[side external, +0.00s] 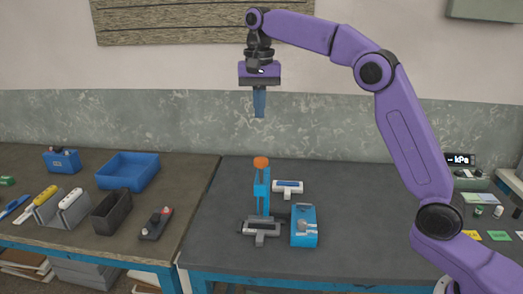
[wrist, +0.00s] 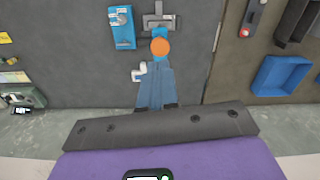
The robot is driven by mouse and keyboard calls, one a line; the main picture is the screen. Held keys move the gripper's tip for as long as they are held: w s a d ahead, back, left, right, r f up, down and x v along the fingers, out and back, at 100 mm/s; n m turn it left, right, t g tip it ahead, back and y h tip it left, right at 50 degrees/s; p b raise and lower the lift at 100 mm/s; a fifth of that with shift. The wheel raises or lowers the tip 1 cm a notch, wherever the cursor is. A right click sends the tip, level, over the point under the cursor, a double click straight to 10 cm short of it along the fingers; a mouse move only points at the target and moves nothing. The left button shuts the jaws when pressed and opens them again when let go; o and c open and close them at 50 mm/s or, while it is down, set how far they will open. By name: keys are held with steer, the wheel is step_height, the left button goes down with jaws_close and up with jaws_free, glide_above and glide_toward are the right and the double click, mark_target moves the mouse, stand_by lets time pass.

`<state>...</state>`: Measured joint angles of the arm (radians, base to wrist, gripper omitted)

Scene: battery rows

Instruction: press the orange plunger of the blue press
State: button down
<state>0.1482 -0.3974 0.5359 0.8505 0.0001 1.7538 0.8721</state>
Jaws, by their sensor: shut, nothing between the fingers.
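The blue press (side external: 262,192) stands upright on the dark table, with its round orange plunger (side external: 261,162) at the top. My gripper (side external: 259,116) is shut and empty, pointing down above the plunger with a clear gap between them. In the wrist view the orange plunger (wrist: 160,47) shows just beyond the tips of my blue fingers (wrist: 156,72). The press body is mostly hidden below the plunger and fingers there. A grey fixture (side external: 261,228) sits at the foot of the press in the side view.
A blue box with a grey lever (side external: 304,226) stands right of the press. A white and blue device (side external: 288,187) lies behind it. A blue bin (side external: 128,170) and a black bin (side external: 112,211) are on the left table. A kPa display (side external: 460,160) stands far right.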

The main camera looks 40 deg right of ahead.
mark_target(262, 160)
steer(key=shift+w+d+r+m, duration=0.15)
steer(key=shift+w+d+m, duration=0.35)
steer(key=shift+d, duration=0.1)
steer(key=shift+w+d+r+m, duration=0.15)
steer(key=shift+w+d+m, duration=0.25)
steer(key=shift+w+d, duration=0.15)
step_height(262, 160, down, 14)
steer(key=shift+f, duration=0.1)
stand_by(0.5)
steer(key=shift+s+f, duration=0.15)
steer(key=shift+f, duration=1.85)
steer(key=shift+r, duration=0.15)
step_height(262, 160, up, 15)
